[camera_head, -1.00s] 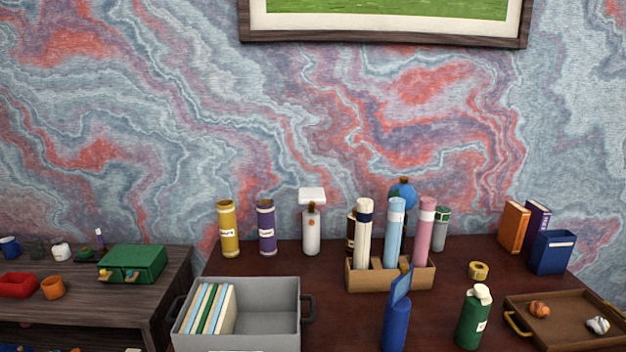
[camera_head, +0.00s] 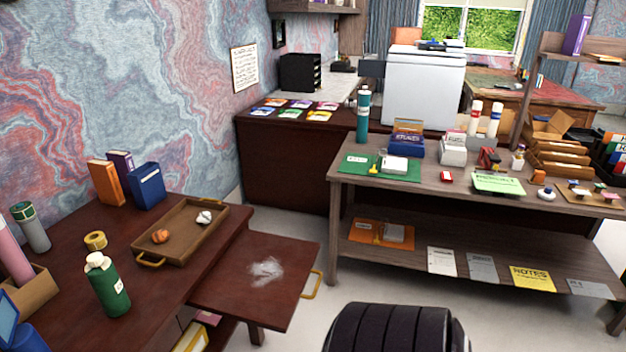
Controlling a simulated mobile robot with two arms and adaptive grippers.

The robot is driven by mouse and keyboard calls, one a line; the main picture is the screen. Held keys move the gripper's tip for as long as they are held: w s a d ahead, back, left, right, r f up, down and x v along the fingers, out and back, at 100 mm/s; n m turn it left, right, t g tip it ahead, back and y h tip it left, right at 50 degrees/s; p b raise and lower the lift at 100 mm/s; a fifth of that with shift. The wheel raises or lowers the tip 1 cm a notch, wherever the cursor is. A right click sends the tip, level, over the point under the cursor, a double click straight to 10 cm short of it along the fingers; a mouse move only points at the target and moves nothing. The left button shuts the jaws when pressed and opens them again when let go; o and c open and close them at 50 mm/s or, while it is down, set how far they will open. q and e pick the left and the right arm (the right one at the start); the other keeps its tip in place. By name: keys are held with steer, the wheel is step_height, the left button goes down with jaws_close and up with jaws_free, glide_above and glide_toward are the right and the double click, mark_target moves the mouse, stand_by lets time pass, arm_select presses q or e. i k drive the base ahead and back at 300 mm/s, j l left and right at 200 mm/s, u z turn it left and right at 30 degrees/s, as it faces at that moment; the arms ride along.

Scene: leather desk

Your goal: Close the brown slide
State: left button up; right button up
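A brown slide (camera_head: 232,291), a flat dark reddish-brown board, sticks out from the right side of the leather desk (camera_head: 62,301). It is pulled out, with a yellow handle (camera_head: 312,285) on its outer right edge. A whitish patch (camera_head: 266,271) lies on its top. A black ribbed part of my body shows at the bottom middle. No gripper fingers are in view.
A wooden tray (camera_head: 216,229) with two small items sits on the desk beside the slide. A green bottle (camera_head: 107,290) stands further left. A two-level wooden table (camera_head: 470,206) with many items stands to the right. Light floor lies between it and the slide.

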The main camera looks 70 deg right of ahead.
mark_target(260, 279)
steer(key=z, duration=2.15)
